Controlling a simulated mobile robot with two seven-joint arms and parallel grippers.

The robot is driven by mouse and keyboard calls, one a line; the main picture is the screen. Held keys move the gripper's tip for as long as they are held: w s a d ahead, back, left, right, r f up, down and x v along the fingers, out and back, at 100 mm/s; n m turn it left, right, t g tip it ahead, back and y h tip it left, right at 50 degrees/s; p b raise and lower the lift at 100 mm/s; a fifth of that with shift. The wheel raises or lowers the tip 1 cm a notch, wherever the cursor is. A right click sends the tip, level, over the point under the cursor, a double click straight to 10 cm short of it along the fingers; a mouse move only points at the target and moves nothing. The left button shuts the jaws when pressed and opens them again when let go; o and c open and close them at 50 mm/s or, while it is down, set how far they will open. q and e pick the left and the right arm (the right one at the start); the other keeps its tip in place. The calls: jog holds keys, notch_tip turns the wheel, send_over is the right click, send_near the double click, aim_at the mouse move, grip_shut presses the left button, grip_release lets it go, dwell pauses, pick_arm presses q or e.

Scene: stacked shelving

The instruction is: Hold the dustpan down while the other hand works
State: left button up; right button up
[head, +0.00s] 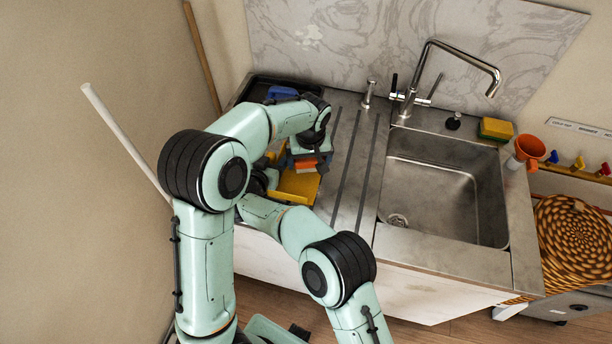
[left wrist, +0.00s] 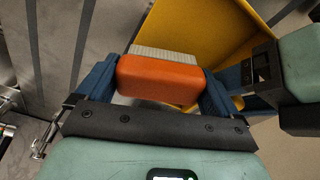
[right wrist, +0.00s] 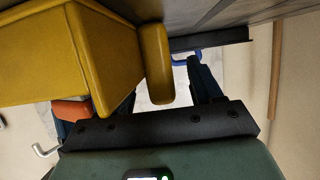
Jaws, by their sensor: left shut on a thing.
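My left gripper (left wrist: 160,85) is shut on an orange brush (left wrist: 158,78) with pale bristles, one blue finger at each end. In the head view the orange brush (head: 304,165) is just above the yellow dustpan (head: 298,187) on the counter. The dustpan also shows behind the brush in the left wrist view (left wrist: 215,40). My right gripper (right wrist: 140,100) is open, its fingers well apart. The dustpan's yellow handle (right wrist: 156,65) reaches between them, with a gap to the right finger. The left finger is partly hidden by the dustpan (right wrist: 60,50). My arms hide part of the dustpan in the head view.
A black tray with a blue item (head: 282,92) is at the counter's back left. A steel sink (head: 435,190) with a tall tap (head: 425,75) lies to the right. Sponges (head: 495,129) and an orange cup (head: 529,148) stand beyond it. The ridged drainer between is clear.

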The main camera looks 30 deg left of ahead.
jog(key=shift+v, duration=3.75)
